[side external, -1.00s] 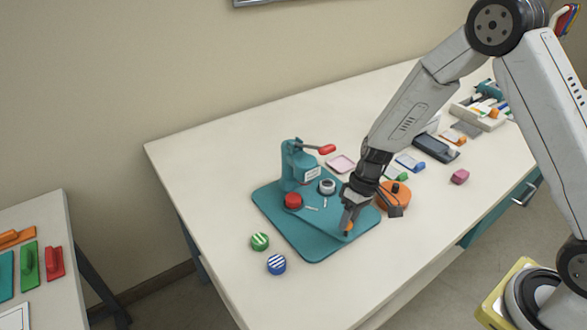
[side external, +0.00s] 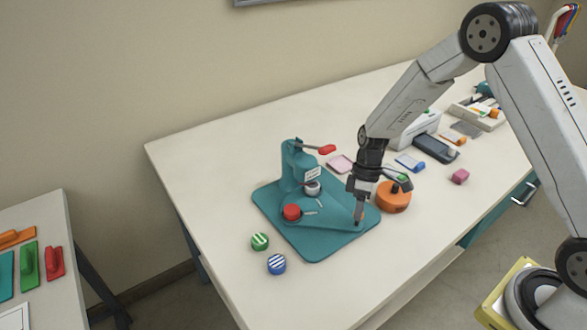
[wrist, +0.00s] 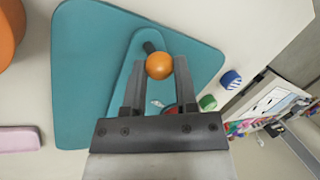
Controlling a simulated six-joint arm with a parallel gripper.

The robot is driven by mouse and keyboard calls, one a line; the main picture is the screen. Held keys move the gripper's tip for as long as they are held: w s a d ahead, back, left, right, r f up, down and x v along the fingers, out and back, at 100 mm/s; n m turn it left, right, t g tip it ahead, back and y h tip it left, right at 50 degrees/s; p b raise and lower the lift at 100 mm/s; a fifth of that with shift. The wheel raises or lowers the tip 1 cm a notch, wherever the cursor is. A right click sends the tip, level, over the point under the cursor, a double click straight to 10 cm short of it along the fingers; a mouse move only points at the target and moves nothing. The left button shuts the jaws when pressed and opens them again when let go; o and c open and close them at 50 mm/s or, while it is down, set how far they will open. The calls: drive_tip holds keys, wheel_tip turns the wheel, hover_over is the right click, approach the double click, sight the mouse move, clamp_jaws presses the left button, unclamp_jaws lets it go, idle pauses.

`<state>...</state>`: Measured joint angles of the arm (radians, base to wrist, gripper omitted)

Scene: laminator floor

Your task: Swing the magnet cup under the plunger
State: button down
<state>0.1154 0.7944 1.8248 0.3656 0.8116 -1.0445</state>
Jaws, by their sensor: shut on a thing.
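The teal press (side external: 297,165) stands on a teal base plate (side external: 320,248), with a red-tipped lever (side external: 326,149) on top. A teal swing plate (side external: 325,221) lies over the base. A red round piece (side external: 291,211) sits at its left end, and a silver-rimmed cup (side external: 312,188) sits close below the labelled press head (side external: 312,173). The plunger itself cannot be made out. My gripper (side external: 358,217) is shut on the orange knob at the plate's right end; the knob shows between the fingers in the wrist view (wrist: 159,66). The red piece is mostly hidden there.
An orange round container (side external: 394,199) stands right of the base, close to my gripper. Green-striped (side external: 260,241) and blue-striped (side external: 276,264) round pieces lie in front of the base. A pink tray (side external: 340,163) lies behind. The table's left part is clear.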

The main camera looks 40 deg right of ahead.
drive_tip(key=shift+w+d+n+g+h, duration=0.2)
drive_tip(key=shift+w+d+n, duration=0.25)
drive_tip(key=shift+n, duration=0.3)
drive_tip(key=shift+w+d+n+g+h, duration=0.25)
drive_tip(key=shift+d+n, duration=0.3)
drive_tip(key=shift+n, duration=0.2)
drive_tip(key=shift+w+d, duration=0.15)
drive_tip(key=shift+c, duration=2)
unclamp_jaws()
drive_tip(key=v, duration=0.8)
drive_tip(key=s+a+r+m+t+h, duration=0.1)
drive_tip(key=s+a+r+m+t, duration=0.1)
drive_tip(key=s+m, duration=0.3)
drive_tip(key=s+a+r+m+t+h, duration=0.1)
drive_tip(key=s+m+t, duration=0.3)
drive_tip(key=s, duration=0.7)
drive_tip(key=shift+a+r+m, duration=0.5)
drive_tip(key=shift+r+m, duration=0.2)
drive_tip(key=shift+r, duration=0.1)
